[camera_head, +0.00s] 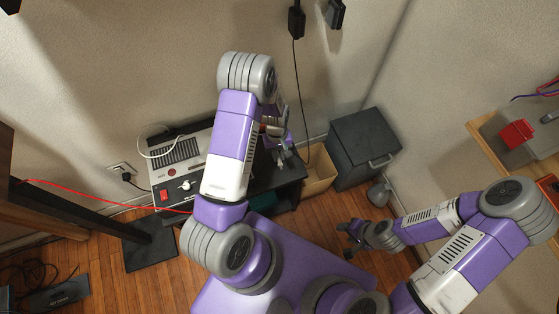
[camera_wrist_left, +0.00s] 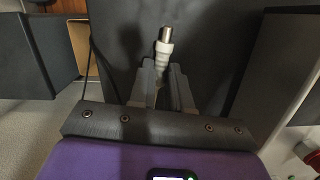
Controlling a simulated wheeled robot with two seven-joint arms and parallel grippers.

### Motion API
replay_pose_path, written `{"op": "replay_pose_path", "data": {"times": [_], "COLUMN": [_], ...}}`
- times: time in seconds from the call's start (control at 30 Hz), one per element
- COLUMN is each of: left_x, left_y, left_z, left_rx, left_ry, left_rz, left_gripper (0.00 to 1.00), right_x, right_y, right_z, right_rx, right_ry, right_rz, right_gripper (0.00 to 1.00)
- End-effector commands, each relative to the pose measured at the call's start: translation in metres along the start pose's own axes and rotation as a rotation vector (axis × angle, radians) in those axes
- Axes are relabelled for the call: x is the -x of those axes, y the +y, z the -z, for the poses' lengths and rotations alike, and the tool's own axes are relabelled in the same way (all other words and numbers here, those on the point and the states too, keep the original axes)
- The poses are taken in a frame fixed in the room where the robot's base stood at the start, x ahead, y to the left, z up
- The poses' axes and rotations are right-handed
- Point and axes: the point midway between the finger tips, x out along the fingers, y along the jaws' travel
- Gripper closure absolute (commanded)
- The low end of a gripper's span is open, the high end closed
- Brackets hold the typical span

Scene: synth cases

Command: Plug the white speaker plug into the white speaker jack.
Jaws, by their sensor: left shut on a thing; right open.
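In the left wrist view, my left gripper (camera_wrist_left: 161,85) is shut on the white plug (camera_wrist_left: 165,50), whose metal tip points up, away from the jaws. In the head view, my left gripper (camera_head: 282,158) is over the right part of the black bench, and the plug is too small to make out there. The light-grey device (camera_head: 178,152) with a grille stands on the bench to the left, partly behind my left arm. I cannot make out the white speaker jack in either view. My right gripper (camera_head: 352,236) is open and empty, low over the floor.
A white cable (camera_head: 143,146) loops at the device's left. A black panel with a red switch (camera_head: 164,195) is in front of it. A dark cabinet (camera_head: 364,145) and a cardboard box (camera_head: 319,176) stand right of the bench. A red cable (camera_head: 100,196) crosses at left.

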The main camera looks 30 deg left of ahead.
Motion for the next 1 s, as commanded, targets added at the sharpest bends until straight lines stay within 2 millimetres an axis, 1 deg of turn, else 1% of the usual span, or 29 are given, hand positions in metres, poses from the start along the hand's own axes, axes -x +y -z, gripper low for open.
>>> {"op": "replay_pose_path", "data": {"times": [0.03, 0.7, 0.8, 1.0], "left_x": [0.006, 0.045, 0.048, 0.047], "left_y": [0.000, 0.000, 0.000, 0.000], "left_z": [-0.001, -0.008, -0.009, -0.008], "left_rx": [0.000, 0.000, 0.000, 0.000], "left_ry": [0.000, -0.001, -0.001, -0.001], "left_rz": [0.000, 0.001, 0.001, 0.001], "left_gripper": [1.00, 1.00, 1.00, 1.00], "right_x": [0.004, 0.033, 0.035, 0.034], "right_y": [-0.002, -0.013, -0.013, -0.013], "right_z": [0.000, -0.002, -0.002, -0.002], "right_rx": [0.000, 0.000, 0.000, 0.000], "right_ry": [0.000, 0.000, 0.000, 0.000], "right_rz": [0.000, 0.000, 0.000, 0.000], "right_gripper": [0.51, 0.51, 0.51, 0.51]}}
